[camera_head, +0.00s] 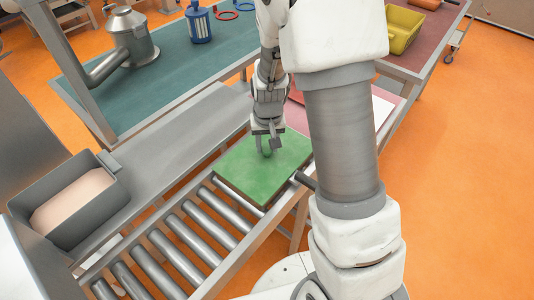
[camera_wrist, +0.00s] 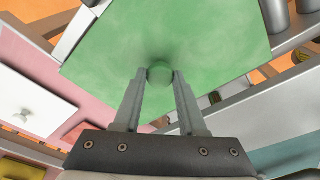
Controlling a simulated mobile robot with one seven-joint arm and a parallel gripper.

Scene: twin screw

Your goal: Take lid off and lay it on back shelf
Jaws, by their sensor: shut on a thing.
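A flat green lid (camera_head: 285,162) with a round green knob lies level over the right end of the roller conveyor in the head view. It also fills the upper middle of the wrist view (camera_wrist: 205,45). My gripper (camera_head: 267,145) comes down from above, with its fingers on either side of the knob (camera_wrist: 160,75), shut on it. I cannot tell whether the lid rests on something or hangs just above it. The long grey back shelf (camera_head: 185,135) runs behind the rollers, and its visible part is bare.
A grey bin (camera_head: 75,200) with pale contents stands at the shelf's left end. Metal rollers (camera_head: 195,235) lie bare left of the lid. A green-topped table (camera_head: 170,85) behind carries a metal vessel (camera_head: 130,40) and a blue canister (camera_head: 198,22). My arm hides much of the right side.

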